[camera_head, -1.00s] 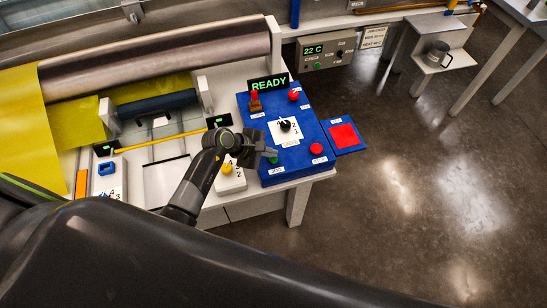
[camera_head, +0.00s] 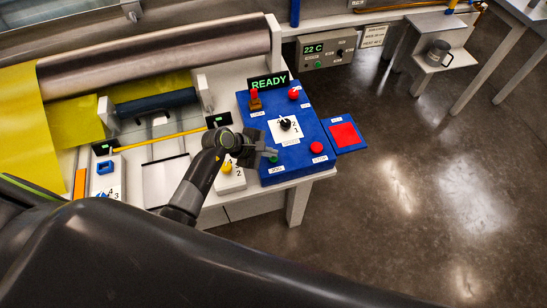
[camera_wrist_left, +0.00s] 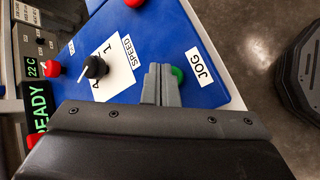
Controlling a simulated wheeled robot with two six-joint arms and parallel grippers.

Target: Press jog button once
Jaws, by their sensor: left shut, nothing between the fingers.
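The blue control panel (camera_head: 300,155) stands on the right end of the white bench. The green jog button (camera_wrist_left: 178,74) sits beside its JOG label (camera_wrist_left: 199,67) in the left wrist view, and the button also shows near the panel's front edge in the head view (camera_head: 273,159). My left gripper (camera_head: 268,152) is shut and empty, with its fingertips (camera_wrist_left: 160,70) right beside the green button. The fingers cover part of the button's surroundings, and I cannot tell whether they touch it. My right gripper is not in view.
The panel also bears a black speed knob (camera_wrist_left: 95,67), a red button (camera_head: 316,147), a red mushroom button (camera_head: 294,95) and a red lever (camera_head: 254,94). A READY display (camera_head: 269,82) stands behind. A red square pad (camera_head: 343,134) lies right of the panel.

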